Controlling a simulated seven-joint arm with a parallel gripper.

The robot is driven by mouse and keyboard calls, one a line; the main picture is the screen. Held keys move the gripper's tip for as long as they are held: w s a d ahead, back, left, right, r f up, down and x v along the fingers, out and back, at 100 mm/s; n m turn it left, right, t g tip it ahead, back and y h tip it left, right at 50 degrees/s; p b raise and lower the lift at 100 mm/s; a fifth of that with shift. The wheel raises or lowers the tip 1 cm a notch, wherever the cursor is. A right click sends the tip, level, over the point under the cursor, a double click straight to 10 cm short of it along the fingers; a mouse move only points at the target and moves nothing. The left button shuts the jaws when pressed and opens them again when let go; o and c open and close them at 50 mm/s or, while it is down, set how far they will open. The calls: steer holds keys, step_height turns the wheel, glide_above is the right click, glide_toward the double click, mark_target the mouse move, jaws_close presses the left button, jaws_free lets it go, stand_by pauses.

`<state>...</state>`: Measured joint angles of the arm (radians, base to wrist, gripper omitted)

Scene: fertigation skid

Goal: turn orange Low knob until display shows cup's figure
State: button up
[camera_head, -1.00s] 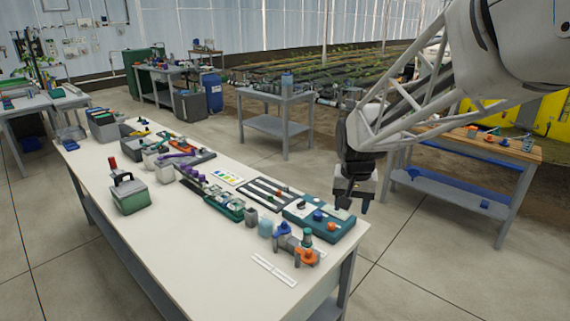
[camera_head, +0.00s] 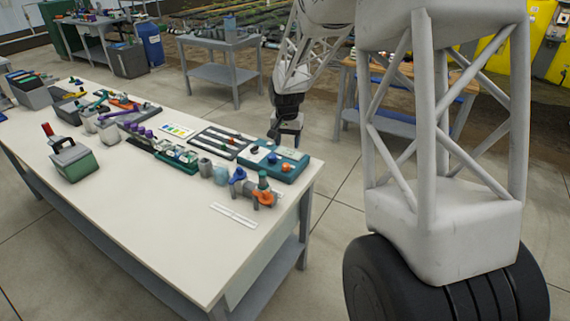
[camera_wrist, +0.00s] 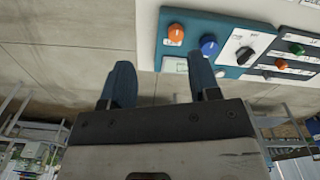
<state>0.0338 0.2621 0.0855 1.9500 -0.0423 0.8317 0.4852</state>
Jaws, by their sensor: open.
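The teal control box (camera_head: 258,163) stands at the right end of the long white table. Its orange knob (camera_head: 286,167) is beside a blue knob (camera_head: 271,158). In the wrist view the orange knob (camera_wrist: 176,33) sits nearest the box's left end, with the blue knob (camera_wrist: 209,44) to its right. A pale window (camera_wrist: 174,65), perhaps the display, is partly behind a finger; no figure is readable. My gripper (camera_wrist: 160,72) is open and empty, apart from the knobs; in the head view my gripper (camera_head: 287,138) is by the box's far side. A pale blue cup (camera_head: 221,175) shows no readable figure.
A grey cup (camera_head: 205,167) and a pipe fitting with blue and orange handles (camera_head: 252,188) stand close to the box. A slotted tray (camera_head: 222,142) lies left of it. The table's front is mostly clear. A wooden-topped bench (camera_head: 400,75) stands behind.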

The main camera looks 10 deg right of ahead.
glide_above(286, 165)
steer(key=shift+m, duration=0.4)
steer(key=f, duration=0.6)
steer(key=shift+w+a+f, duration=0.15)
steer(key=shift+w+f, duration=0.05)
steer(key=shift+f, duration=0.1)
steer(key=shift+s+f, duration=0.1)
steer(key=shift+f, duration=3.7)
steer(key=shift+c, duration=0.4)
steer(key=c, duration=0.8)
steer(key=shift+c, duration=0.2)
